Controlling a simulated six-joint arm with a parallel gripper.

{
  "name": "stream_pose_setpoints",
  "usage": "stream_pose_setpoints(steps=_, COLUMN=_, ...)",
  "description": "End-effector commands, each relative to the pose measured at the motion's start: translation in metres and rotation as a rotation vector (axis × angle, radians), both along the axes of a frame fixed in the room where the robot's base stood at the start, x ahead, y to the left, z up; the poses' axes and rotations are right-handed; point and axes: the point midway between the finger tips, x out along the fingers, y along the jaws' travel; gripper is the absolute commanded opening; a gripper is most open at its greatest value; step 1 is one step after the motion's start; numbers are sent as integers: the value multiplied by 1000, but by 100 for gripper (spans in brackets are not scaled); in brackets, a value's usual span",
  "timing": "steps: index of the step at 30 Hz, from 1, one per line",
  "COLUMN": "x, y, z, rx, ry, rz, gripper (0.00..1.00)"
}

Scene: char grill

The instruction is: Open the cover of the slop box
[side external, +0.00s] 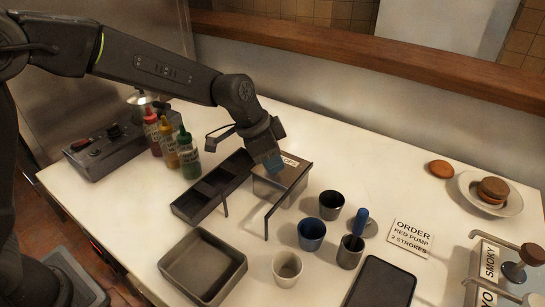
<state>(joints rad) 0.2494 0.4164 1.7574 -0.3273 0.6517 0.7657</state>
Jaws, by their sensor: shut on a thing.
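The slop box (268,190) is a grey box in the middle of the counter. The exact contact is hidden behind the fingers. I cannot tell whether the cover is raised from the box.
A dark divided tray (196,205) adjoins the box on the left, with sauce bottles (188,155) behind. Thin dark bent bars (266,225) stand in front. Several cups (312,233) are at right front, and a grey square pan (203,268) is at front left. The right back counter is mostly free.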

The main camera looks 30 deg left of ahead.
Motion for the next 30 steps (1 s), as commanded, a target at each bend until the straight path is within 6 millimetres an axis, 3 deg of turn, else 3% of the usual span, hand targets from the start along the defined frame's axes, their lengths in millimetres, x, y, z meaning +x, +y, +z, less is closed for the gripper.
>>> stream_pose_setpoints(steps=4, x=-15, y=-1, z=1, rx=0, ry=0, rz=-1, gripper=0)
stream_pose_setpoints(steps=12, x=-68, y=-1, z=1, rx=-2, ry=0, rz=-2, gripper=0)
stream_pose_setpoints(steps=15, x=-80, y=-1, z=1, rx=-2, ry=-1, rz=0, gripper=0)
stream_pose_setpoints(steps=26, x=-85, y=-1, z=0, rx=-2, ry=-1, rz=1, gripper=0)
stream_pose_setpoints(steps=27, x=-85, y=-1, z=0, rx=-2, ry=-1, rz=1, gripper=29)
stream_pose_setpoints(steps=30, x=-85, y=0, z=0, rx=-2, ry=-1, rz=1, gripper=38)
